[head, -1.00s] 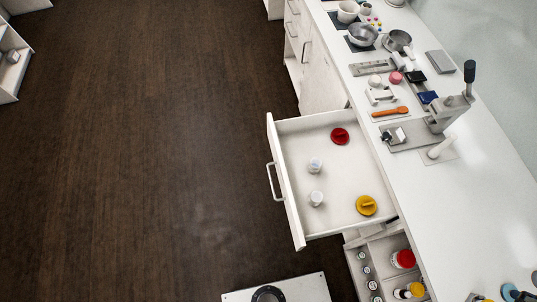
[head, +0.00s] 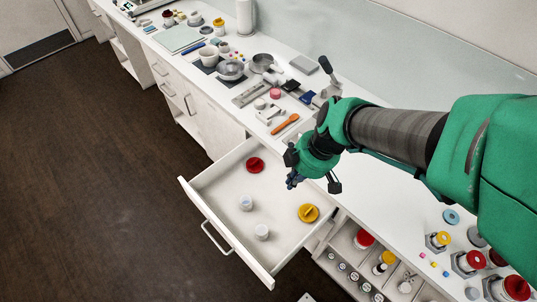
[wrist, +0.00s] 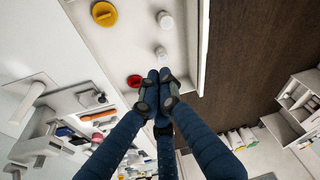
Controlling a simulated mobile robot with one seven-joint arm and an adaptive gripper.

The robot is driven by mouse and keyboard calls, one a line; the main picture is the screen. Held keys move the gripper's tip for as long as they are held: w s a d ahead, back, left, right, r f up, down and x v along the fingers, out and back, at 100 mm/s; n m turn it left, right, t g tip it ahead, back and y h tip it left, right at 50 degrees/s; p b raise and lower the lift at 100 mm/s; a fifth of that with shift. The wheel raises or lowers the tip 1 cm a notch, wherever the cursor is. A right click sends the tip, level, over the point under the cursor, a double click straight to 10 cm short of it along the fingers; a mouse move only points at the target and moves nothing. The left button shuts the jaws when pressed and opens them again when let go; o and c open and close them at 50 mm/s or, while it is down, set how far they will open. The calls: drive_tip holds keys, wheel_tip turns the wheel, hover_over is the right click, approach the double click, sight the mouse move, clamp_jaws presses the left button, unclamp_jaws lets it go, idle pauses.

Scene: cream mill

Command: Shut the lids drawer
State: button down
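The lids drawer (head: 226,211) is pulled far out from the white counter front. Its bar handle (head: 213,238) is on the outer face. Inside lie a red lid (head: 255,165), a yellow lid (head: 308,213) and two small white pots (head: 246,203) (head: 261,232). The wrist view shows the drawer's front wall (wrist: 205,45) along its open side. My gripper (head: 297,180) hangs over the drawer's inner right part, near the counter edge, apart from the handle. Its blue fingers (wrist: 158,76) converge in the wrist view; nothing held shows, and their gap is unclear.
The counter (head: 365,180) bears an orange spatula (head: 285,124), metal bowls (head: 230,69) and a lever press (head: 330,80). Below it, right of the drawer, are open compartments (head: 345,245) with jars. The dark floor (head: 90,190) left of the drawer is clear.

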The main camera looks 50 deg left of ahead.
drive_tip(key=s+a+f+n+h, duration=0.1)
drive_tip(key=s+a+f+n, duration=0.3)
drive_tip(key=s+f, duration=0.3)
drive_tip(key=s+a+f+n+g+h, duration=0.1)
drive_tip(key=s+a+f+n, duration=0.3)
drive_tip(key=s+f, duration=0.4)
drive_tip(key=s+a+f+n+g, duration=0.1)
drive_tip(key=s+a+f+n, duration=0.3)
drive_tip(key=s+f, duration=0.4)
drive_tip(key=s, duration=0.3)
drive_tip(key=shift+s+h, duration=0.35)
drive_tip(key=shift+h, duration=0.05)
drive_tip(key=shift+f, duration=0.2)
drive_tip(key=x, duration=1)
drive_tip(key=shift+w+a+f, duration=0.1)
drive_tip(key=shift+w, duration=0.8)
drive_tip(key=shift+w+f, duration=0.15)
drive_tip(key=shift+w, duration=0.8)
